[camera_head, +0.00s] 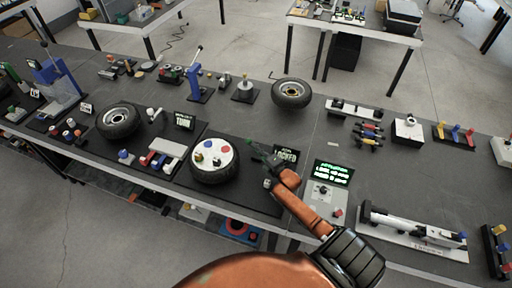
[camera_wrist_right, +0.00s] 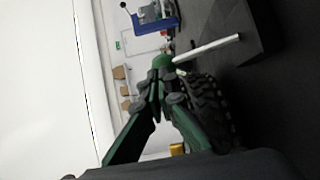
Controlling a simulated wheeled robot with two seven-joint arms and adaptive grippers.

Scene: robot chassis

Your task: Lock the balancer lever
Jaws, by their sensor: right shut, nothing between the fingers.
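The balancer wheel (camera_head: 212,177) is a black tyre with a white disc on top carrying red, blue and other coloured pieces. My right gripper (camera_head: 258,152) is shut and empty, just right of the wheel. In the right wrist view its green fingertips (camera_wrist_right: 163,66) meet beside the end of a pale rod, apparently the lever (camera_wrist_right: 210,47), which extends from a dark block (camera_wrist_right: 255,38). I cannot tell whether they touch. The tyre also shows there (camera_wrist_right: 212,108). In the head view the lever is not clear. A small display (camera_head: 288,156) behind my gripper reads "...OCKED", its start unclear. My left gripper is out of view.
A green-text screen (camera_head: 332,173) with a grey control box (camera_head: 322,194) stands right of my gripper. Another tyre (camera_head: 118,121) lies on the left and one (camera_head: 291,93) at the back. A white rail device (camera_head: 412,232) lies at right. Bare table shows behind my gripper.

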